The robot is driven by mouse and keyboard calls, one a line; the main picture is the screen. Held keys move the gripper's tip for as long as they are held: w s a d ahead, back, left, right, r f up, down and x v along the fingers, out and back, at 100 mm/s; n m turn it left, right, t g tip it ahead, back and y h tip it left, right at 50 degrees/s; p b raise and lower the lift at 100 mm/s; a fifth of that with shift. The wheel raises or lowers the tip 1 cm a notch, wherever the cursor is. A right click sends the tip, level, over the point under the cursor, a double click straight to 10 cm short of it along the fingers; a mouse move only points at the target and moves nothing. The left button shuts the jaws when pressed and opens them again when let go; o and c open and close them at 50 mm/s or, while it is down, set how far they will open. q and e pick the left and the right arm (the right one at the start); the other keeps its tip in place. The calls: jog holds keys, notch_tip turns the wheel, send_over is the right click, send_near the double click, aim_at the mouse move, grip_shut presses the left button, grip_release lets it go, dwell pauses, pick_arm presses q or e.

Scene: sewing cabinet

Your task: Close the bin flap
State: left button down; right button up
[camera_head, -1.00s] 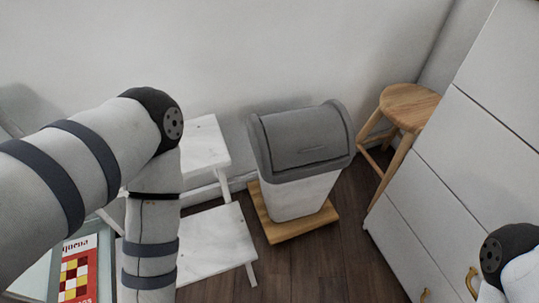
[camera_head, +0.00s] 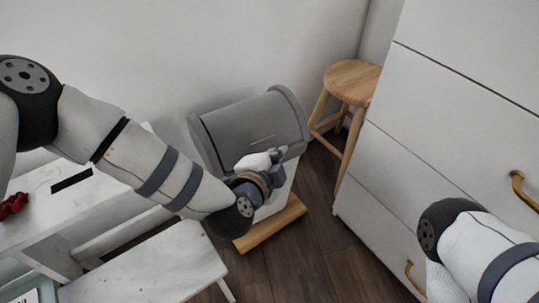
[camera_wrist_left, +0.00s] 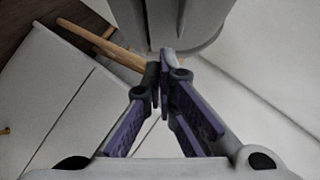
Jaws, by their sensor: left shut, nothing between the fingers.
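The bin has a grey lid with a large flap (camera_head: 255,128) in its top, and a white body standing on a wooden base (camera_head: 270,224). The flap lies nearly in line with the lid's rim; I cannot tell if it is fully closed. My left gripper (camera_head: 282,151) is shut and empty at the lid's front edge, covering part of it and of the body. In the left wrist view the shut fingertips (camera_wrist_left: 160,62) are just below the grey bin lid (camera_wrist_left: 190,25); contact is unclear. My right arm shows at the lower right, but its gripper is out of view.
A wooden stool (camera_head: 352,80) stands right of the bin. A white drawer cabinet (camera_head: 440,130) with brass handles fills the right. White step-like benches (camera_head: 150,265) stand at the left, with a red object (camera_head: 14,205) on top. Dark floor (camera_head: 300,255) is free in front.

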aim_at(273, 146)
pick_arm(q)
jog(key=w+f+b, duration=0.1)
jog(key=w+a+f, duration=0.1)
jog(key=w+f, duration=0.1)
jog(key=shift+w+a+b, duration=0.2)
jog(key=shift+w+b, duration=0.1)
jog(key=shift+b, duration=0.1)
jog(key=shift+r, duration=0.1)
jog(key=p, duration=0.1)
jog(key=f+p, duration=0.1)
jog(key=p, duration=0.1)
jog(key=shift+w+a, duration=0.15)
jog(key=shift+w, duration=0.15)
jog(key=shift+w+f+t, duration=0.1)
jog(key=shift+t, duration=0.2)
